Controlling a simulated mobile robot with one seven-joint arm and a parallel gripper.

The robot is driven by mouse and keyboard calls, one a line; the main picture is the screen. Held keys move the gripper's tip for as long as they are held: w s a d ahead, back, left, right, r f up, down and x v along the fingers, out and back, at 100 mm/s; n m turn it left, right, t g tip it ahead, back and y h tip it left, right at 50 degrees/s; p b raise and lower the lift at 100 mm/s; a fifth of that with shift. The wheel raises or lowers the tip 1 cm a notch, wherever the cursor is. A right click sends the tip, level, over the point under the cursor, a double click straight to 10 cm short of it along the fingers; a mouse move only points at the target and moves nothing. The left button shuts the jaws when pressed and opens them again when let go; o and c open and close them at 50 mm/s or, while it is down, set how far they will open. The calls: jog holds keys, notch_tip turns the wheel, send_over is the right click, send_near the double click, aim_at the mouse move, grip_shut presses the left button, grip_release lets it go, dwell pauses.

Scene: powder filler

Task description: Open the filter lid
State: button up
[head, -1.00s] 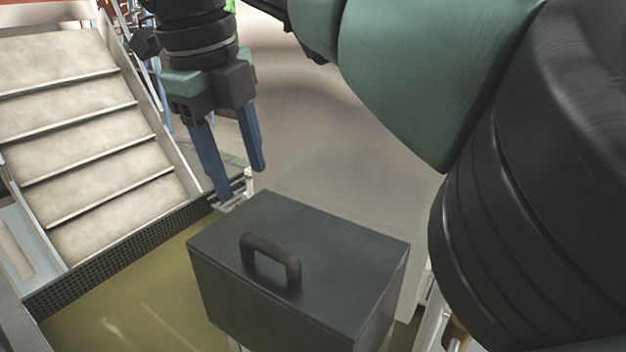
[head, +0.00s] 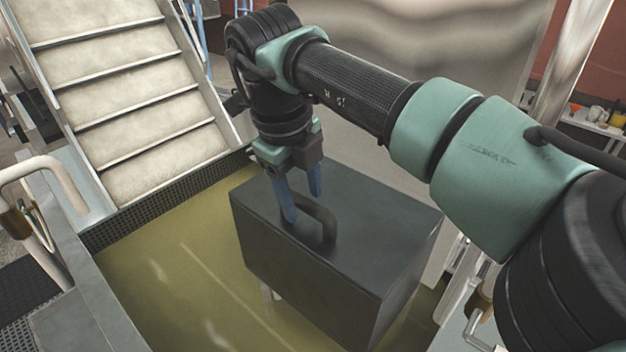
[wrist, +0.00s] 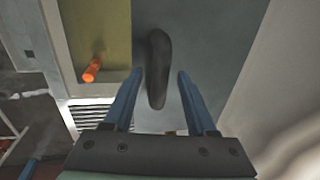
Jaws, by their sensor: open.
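The filter lid (head: 370,225) is the top of a dark grey box standing over an olive-green floor. A dark arched handle (head: 327,222) rises from it. My gripper (head: 302,207) points down over the lid at the handle's far-left end, its blue fingers apart. In the wrist view, the handle (wrist: 157,65) lies lengthwise, its near end between the two open fingers (wrist: 157,75). The fingers show a gap on both sides of it. The lid lies flat and closed on the box. Whether the fingertips touch the lid cannot be told.
A metal stair (head: 125,75) stands at the left behind the box. A pale pipe railing (head: 45,170) is at the lower left. An orange knob (wrist: 92,70) shows left of the lid in the wrist view. A shelf with cups (head: 598,116) is at the far right.

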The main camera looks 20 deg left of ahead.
grip_shut()
dwell(1.4)
